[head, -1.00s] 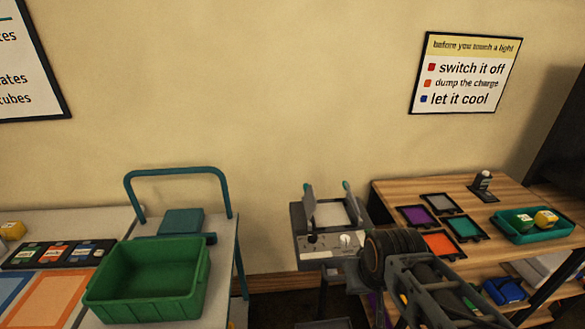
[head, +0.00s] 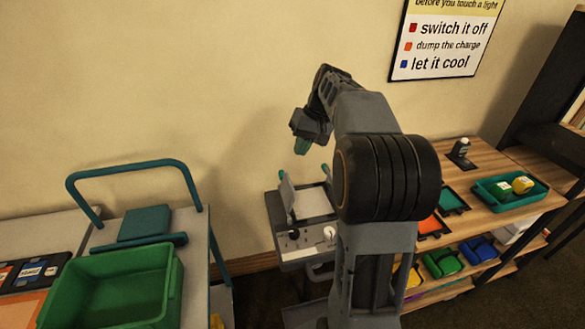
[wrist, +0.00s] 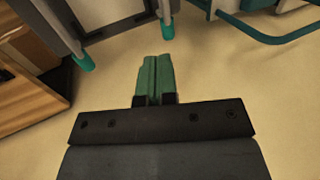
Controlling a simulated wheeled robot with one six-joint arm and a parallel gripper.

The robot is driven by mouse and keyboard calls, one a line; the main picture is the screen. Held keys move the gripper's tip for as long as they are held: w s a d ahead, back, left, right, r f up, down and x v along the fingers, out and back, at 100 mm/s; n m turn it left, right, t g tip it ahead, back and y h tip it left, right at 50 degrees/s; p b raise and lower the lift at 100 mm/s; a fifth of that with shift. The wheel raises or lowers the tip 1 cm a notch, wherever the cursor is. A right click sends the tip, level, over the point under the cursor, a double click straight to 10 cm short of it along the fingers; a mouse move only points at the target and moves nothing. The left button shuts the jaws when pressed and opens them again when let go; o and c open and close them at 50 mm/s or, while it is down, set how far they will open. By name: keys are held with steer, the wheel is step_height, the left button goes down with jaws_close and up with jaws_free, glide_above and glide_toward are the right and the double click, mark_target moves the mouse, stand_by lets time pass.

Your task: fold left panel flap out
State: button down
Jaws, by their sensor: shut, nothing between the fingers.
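The light panel (head: 313,205) is a grey unit with a pale face and knobs on its front. Its left flap (head: 288,197) is a thin grey plate standing up steeply at the left side of the face, with a teal tip at its back. Another teal tip (head: 326,170) shows on the right; the rest of the right flap is hidden behind my arm. My gripper (head: 301,147) is shut and empty, above and behind the panel, apart from the flap. In the wrist view, my shut green fingers (wrist: 155,78) are near two teal tips (wrist: 166,31).
A wooden shelf unit (head: 515,228) with trays and bins stands to the right. On the left are a green bin (head: 110,290) and a cart with a teal handle (head: 130,170). The wall is close behind the panel.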

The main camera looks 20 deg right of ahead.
mark_target(286, 188)
steer(key=shift+y, duration=0.4)
steer(key=f, duration=0.3)
steer(key=w+a+f, duration=0.1)
steer(key=f, duration=0.2)
steer(key=w+f, duration=0.1)
steer(key=f, duration=0.2)
steer(key=shift+w+a, duration=0.15)
steer(key=shift+a, duration=0.1)
